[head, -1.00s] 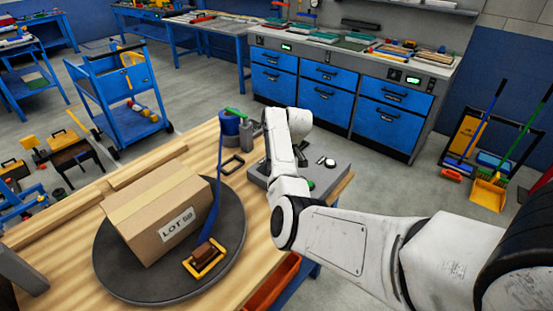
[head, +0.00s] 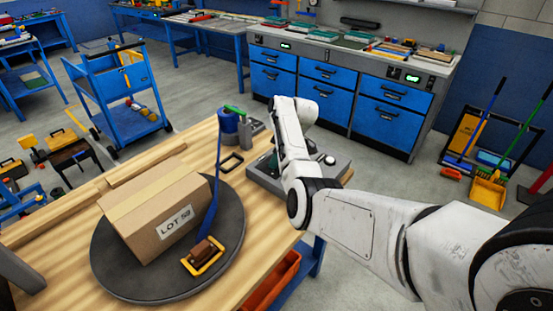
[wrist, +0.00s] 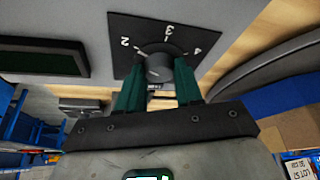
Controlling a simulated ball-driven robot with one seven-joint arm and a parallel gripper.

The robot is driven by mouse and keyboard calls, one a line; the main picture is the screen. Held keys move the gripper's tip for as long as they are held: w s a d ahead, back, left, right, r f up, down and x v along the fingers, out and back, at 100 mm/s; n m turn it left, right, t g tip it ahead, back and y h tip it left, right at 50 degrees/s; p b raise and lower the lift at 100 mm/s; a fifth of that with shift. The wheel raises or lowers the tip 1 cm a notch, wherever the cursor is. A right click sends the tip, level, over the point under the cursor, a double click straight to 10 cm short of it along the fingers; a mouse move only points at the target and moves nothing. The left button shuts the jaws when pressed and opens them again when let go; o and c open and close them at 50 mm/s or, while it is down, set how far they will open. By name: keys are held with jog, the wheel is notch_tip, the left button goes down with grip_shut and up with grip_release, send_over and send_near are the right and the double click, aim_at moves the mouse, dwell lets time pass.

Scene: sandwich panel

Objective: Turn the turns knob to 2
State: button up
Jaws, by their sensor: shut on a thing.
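The turns knob (wrist: 159,70) is a dark round knob on a black dial plate (wrist: 136,27) marked 2, 3 and 4 in the wrist view. The 2 is on the left, the 3 at the top and the 4 on the right. My gripper (wrist: 158,66) has its green fingers on either side of the knob, shut on it. I cannot tell for sure which number the knob's mark faces. In the head view the grey panel box (head: 262,184) stands at the table's right edge, and my arm hides the knob.
In the wrist view a dark green screen (wrist: 45,58) lies left of the dial.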

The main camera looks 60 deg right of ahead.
jog(key=o, duration=1)
jog(key=v, duration=1)
jog(key=shift+r+b, duration=0.4)
jog(key=shift+b, duration=0.05)
jog(key=shift+s, duration=0.15)
